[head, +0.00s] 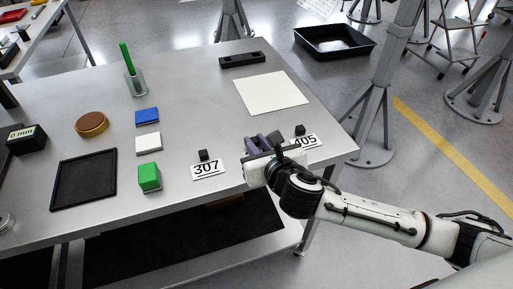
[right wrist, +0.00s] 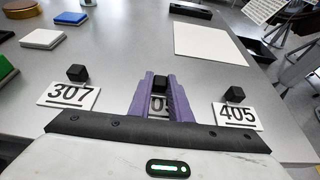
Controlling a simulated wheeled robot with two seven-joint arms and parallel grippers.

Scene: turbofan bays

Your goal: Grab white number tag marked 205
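Between my right gripper's purple fingers, in the right wrist view, is a white tag (right wrist: 158,103) with a black block handle. In the head view the right gripper (head: 262,143) hides this tag. The tag seems level with its neighbours. My left gripper is not in view.
Tag 307 (head: 207,170) stands left of the gripper and tag 405 (head: 305,141) right, both close. A green block (head: 149,177), a white block (head: 148,144), a black tray (head: 85,179) and a white sheet (head: 271,93) lie on the table. Bare table lies beyond the gripper.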

